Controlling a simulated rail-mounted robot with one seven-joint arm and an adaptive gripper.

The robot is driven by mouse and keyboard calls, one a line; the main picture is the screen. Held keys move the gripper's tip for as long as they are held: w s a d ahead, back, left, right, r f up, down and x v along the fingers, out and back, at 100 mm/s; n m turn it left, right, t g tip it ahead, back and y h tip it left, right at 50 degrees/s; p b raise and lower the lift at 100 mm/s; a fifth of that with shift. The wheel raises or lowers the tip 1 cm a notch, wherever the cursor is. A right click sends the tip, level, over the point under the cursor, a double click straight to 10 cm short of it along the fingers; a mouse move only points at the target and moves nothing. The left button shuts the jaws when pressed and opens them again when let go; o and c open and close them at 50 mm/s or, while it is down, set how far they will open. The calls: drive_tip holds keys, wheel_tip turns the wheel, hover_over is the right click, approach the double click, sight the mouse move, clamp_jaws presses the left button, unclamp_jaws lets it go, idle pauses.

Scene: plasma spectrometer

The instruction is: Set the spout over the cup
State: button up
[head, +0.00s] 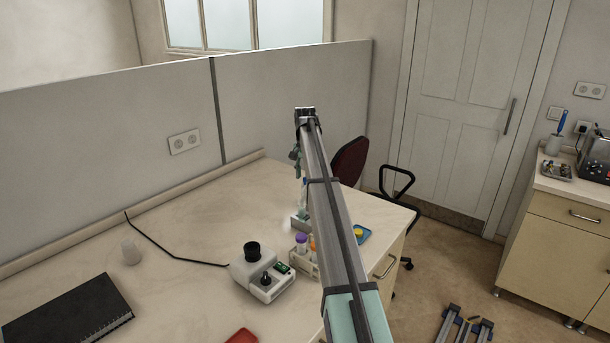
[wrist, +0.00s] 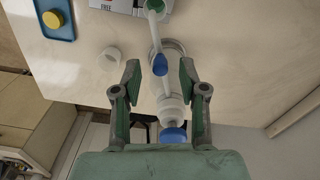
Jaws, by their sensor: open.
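A white dispenser (wrist: 171,112) with a blue cap (wrist: 174,135) shows in the wrist view, above a round clear base. A slim white arm, which looks like the spout (wrist: 154,35), runs up from it, with a blue part (wrist: 160,65) along it. A small white cup (wrist: 107,60) stands on the table to the left, apart from the spout. My gripper (wrist: 159,70) is open, its fingers on either side of the dispenser; contact cannot be told. In the head view my gripper (head: 297,158) is partly behind my arm, and I cannot make out the cup there.
A blue tray (wrist: 70,31) with a yellow lid lies left of the cup; a box marked FREE (wrist: 108,4) is above.

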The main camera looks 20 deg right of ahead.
drive_tip(key=shift+f, duration=0.7)
clamp_jaws()
